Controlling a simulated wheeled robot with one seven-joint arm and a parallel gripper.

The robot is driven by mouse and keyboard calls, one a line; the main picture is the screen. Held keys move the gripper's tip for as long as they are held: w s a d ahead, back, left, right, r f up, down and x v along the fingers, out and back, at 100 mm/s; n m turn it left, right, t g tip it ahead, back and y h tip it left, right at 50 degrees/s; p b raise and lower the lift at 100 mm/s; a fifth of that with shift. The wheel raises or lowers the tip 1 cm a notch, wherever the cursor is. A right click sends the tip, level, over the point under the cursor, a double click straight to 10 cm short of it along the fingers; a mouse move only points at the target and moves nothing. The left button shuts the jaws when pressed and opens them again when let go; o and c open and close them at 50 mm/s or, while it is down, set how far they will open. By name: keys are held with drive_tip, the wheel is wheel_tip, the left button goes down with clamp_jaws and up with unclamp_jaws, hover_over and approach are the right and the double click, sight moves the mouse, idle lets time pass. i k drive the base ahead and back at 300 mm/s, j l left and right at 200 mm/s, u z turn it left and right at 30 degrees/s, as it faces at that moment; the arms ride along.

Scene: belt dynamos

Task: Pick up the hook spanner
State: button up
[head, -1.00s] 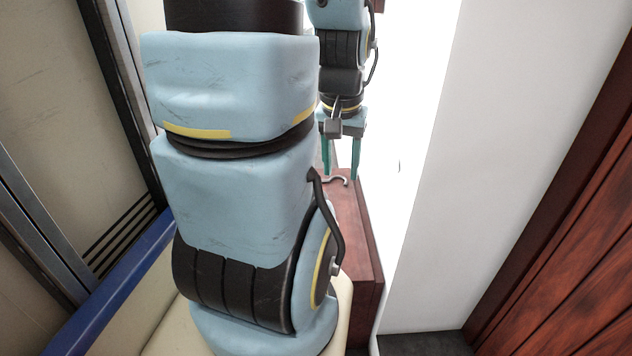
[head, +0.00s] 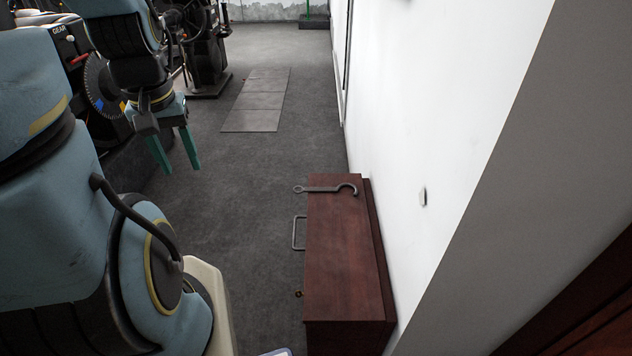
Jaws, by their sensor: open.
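The hook spanner (head: 325,189) is a grey metal tool with a curved hook at its right end and a ring at its left end. It lies across the far end of the top of a dark red wooden chest (head: 340,265), its ring end reaching past the left edge. My gripper (head: 177,168) has two green fingers, spread apart and pointing down. It is open, with nothing seen between the fingers, and appears to the left of the spanner in the picture, apart from it.
The chest stands along a white wall (head: 430,130) on its right. A metal handle (head: 299,233) sticks out from its left side. Dark machinery (head: 200,45) stands at the upper left. Grey floor (head: 255,165) is clear left of and beyond the chest.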

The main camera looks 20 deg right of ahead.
sight(305, 188)
drive_tip(key=i, duration=1.95)
drive_tip(key=i+z, duration=0.25)
drive_tip(key=i, duration=0.15)
drive_tip(key=i+j+z, duration=0.25)
drive_tip(key=i, duration=0.2)
drive_tip(key=i+j+z, duration=0.2)
drive_tip(key=i, duration=0.2)
drive_tip(key=z, duration=1.05)
